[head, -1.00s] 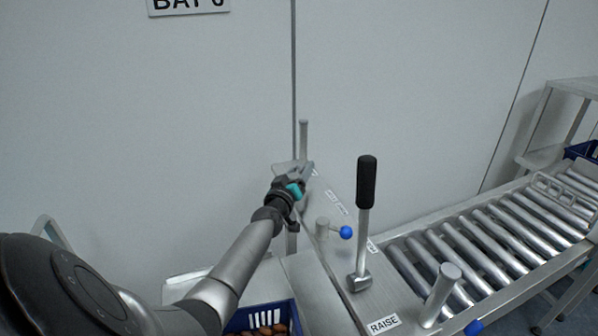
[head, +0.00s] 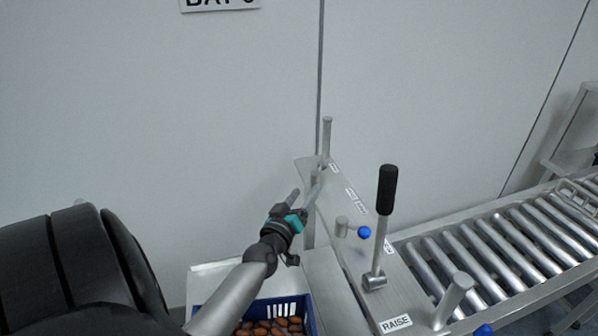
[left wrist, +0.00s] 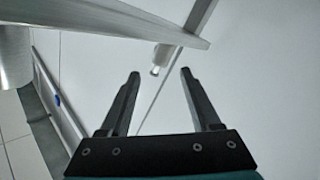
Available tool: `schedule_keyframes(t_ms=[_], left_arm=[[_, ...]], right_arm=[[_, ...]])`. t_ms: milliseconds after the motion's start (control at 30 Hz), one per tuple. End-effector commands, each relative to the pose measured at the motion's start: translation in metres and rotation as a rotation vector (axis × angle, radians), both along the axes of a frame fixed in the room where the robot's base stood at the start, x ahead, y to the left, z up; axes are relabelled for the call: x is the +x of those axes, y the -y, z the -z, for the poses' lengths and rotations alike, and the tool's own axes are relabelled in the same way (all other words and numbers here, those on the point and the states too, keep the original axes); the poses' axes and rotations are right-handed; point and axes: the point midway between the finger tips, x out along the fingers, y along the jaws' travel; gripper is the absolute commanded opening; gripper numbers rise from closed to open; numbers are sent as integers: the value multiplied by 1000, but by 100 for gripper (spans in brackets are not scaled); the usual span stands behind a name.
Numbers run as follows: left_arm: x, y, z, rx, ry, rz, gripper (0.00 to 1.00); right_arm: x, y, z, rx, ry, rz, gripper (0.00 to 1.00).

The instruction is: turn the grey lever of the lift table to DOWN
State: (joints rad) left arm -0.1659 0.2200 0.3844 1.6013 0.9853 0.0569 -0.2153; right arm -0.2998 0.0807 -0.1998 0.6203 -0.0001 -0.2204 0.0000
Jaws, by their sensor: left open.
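My left gripper (head: 306,190) is open at the far left edge of the steel control panel (head: 342,220). In the left wrist view its two dark fingers (left wrist: 160,73) are spread. A short grey rounded end (left wrist: 157,69), perhaps the grey lever's, shows between the fingertips; I cannot tell whether they touch it. In the head view the lever's handle is not clearly made out beside the fingers. An upright grey post (head: 327,137) stands just beyond, at the panel's far end. The small labels there are unreadable, so the lever's setting cannot be told. My right gripper is not in view.
A black-handled lever (head: 387,190) and a blue-knobbed lever (head: 363,232) stand on the panel, with a RAISE label (head: 396,323) nearer. A roller conveyor (head: 490,255) runs right. A blue crate (head: 308,312) of dates is below. The wall is behind.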

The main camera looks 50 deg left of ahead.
Motion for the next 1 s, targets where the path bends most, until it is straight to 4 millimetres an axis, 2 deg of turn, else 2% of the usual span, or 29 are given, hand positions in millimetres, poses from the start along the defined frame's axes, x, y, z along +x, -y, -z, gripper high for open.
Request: schedule_keyframes(t_ms=[100,300,1000], left_arm=[[-14,6,0,0,-1,0,64],[-25,11,0,-1,1,0,64],[-26,11,0,-1,0,0,64]], right_arm=[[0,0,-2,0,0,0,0],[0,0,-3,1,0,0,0],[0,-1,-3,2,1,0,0]])
